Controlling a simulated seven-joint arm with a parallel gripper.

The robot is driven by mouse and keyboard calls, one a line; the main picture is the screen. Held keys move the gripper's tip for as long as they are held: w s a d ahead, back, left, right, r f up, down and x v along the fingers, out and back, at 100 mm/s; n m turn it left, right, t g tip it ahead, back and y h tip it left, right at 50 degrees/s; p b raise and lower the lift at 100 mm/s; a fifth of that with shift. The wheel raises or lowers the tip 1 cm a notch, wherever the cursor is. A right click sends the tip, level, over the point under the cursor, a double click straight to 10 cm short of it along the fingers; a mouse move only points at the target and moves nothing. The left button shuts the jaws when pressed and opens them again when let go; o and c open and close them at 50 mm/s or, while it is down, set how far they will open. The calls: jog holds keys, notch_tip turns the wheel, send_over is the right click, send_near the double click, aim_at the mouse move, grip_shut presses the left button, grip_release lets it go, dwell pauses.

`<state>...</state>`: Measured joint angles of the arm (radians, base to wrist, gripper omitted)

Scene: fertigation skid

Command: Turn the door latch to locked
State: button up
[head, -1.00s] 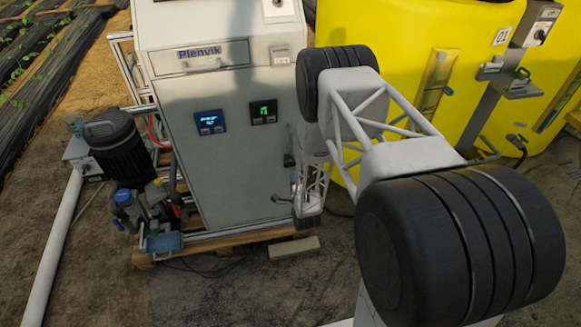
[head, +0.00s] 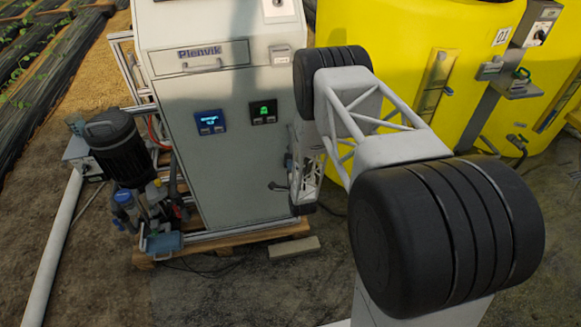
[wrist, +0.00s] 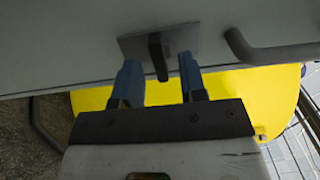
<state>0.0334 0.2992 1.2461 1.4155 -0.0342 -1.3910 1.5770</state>
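The door latch (wrist: 157,54) is a dark short lever on a grey plate (wrist: 185,38), seen in the wrist view. Its lever points down in that picture, toward my gripper. My gripper (wrist: 159,62) has two blue fingers, spread apart, one on each side of the lever. Gaps show between the lever and both fingers, so it is not gripped. The lever's tip reaches about level with the upper part of the fingers. In the head view the grey cabinet door (head: 235,165) shows, but my arm covers the latch area, and the fingers cannot be made out clearly.
A dark bent bar (wrist: 270,52) sticks out from the door close to the right of the latch. Yellow tanks (head: 420,50) stand right of the cabinet. A black motor (head: 118,145) and pump parts stand at its left. A pale block (head: 293,247) lies on the ground.

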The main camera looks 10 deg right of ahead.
jog(key=shift+w, duration=0.9)
jog(key=shift+c, duration=0.3)
jog(key=c, duration=0.6)
jog(key=shift+n, duration=0.4)
jog(key=n, duration=1.7)
